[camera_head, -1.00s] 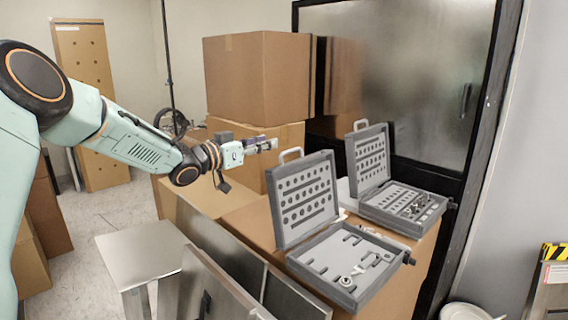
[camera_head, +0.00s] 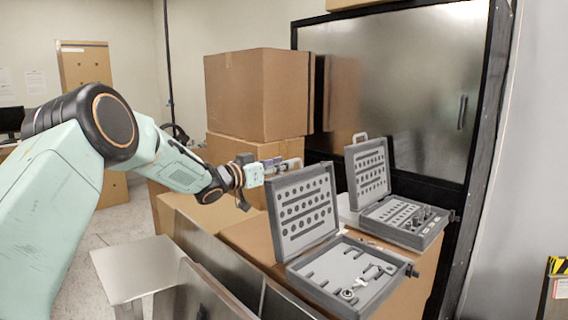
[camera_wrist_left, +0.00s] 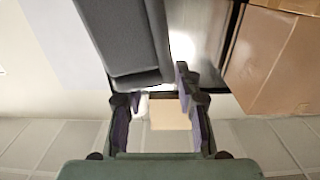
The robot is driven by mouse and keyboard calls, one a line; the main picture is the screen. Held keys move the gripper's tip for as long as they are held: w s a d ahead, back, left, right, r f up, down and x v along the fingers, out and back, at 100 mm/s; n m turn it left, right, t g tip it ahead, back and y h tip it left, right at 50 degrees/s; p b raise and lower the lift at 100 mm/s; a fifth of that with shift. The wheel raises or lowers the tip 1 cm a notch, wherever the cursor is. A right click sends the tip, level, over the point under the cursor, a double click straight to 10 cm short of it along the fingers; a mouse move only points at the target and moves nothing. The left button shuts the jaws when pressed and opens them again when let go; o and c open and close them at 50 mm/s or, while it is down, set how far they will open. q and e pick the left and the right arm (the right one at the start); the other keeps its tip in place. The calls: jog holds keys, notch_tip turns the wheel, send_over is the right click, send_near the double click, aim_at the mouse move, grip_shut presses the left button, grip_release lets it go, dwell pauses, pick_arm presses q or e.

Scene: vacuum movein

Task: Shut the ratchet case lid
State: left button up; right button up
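The nearer grey case stands open; its lid (camera_head: 302,205) is upright with rows of holes. A small ratchet-like tool (camera_head: 352,287) lies in its base (camera_head: 330,268). The lid also shows as a dark grey slab in the wrist view (camera_wrist_left: 128,40). My left gripper (camera_head: 288,165) is at the lid's top edge, by its upper left, where the handle is largely hidden. In the wrist view its fingers (camera_wrist_left: 157,100) are apart, with a small pale piece beside the left finger; I cannot tell whether that is the handle or whether they touch it. My right gripper is out of view.
A second open grey case (camera_head: 407,215) with several sockets stands behind to the right. Both cases rest on cardboard boxes. Stacked boxes (camera_head: 257,95) rise behind my left gripper. A dark-framed metallic door (camera_head: 425,95) is at the back; a metal table (camera_head: 135,268) is at the left.

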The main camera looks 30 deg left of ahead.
pick_arm(q)
jog(key=shift+w+d+f, duration=0.1)
jog(key=shift+w, duration=0.5)
jog(key=shift+w+d+f, duration=0.1)
jog(key=shift+w, duration=0.45)
jog(key=shift+s+d+r, duration=0.1)
jog(key=shift+s+r, duration=0.1)
jog(key=shift+s, duration=0.05)
jog(key=shift+c, duration=1.1)
jog(key=shift+w+f, duration=0.1)
jog(key=shift+f, duration=0.05)
grip_shut()
